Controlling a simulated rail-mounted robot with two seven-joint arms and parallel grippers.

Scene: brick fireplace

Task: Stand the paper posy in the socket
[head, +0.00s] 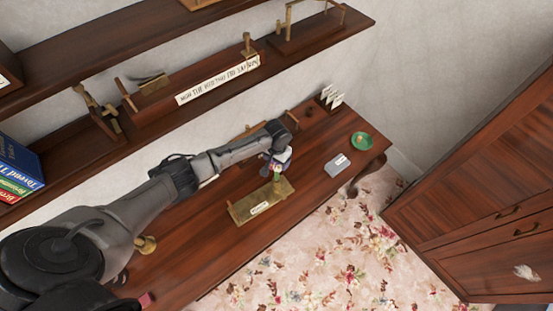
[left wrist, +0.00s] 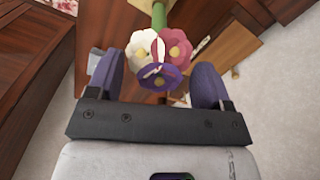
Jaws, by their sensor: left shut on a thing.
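The paper posy (left wrist: 157,48) has white, pink and purple flower heads on a green stem (left wrist: 158,15). My left gripper (left wrist: 156,70) has its two dark pads on either side of the flowers and is shut on the posy. In the head view the left gripper (head: 277,157) is over the desk, with a bit of green stem (head: 277,173) below it. Under it is a brass-coloured base (head: 247,209) with a white label and a small upright part (head: 277,186) at its right end, apparently the socket. I cannot tell whether the stem is inside it. My right gripper is not in view.
The wooden desk (head: 317,174) carries a grey card (head: 337,166), a green dish (head: 361,140) and a rack of small cards (head: 331,97). Wooden shelves (head: 150,118) with brass pieces line the wall behind. A wooden cabinet (head: 480,210) stands at right.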

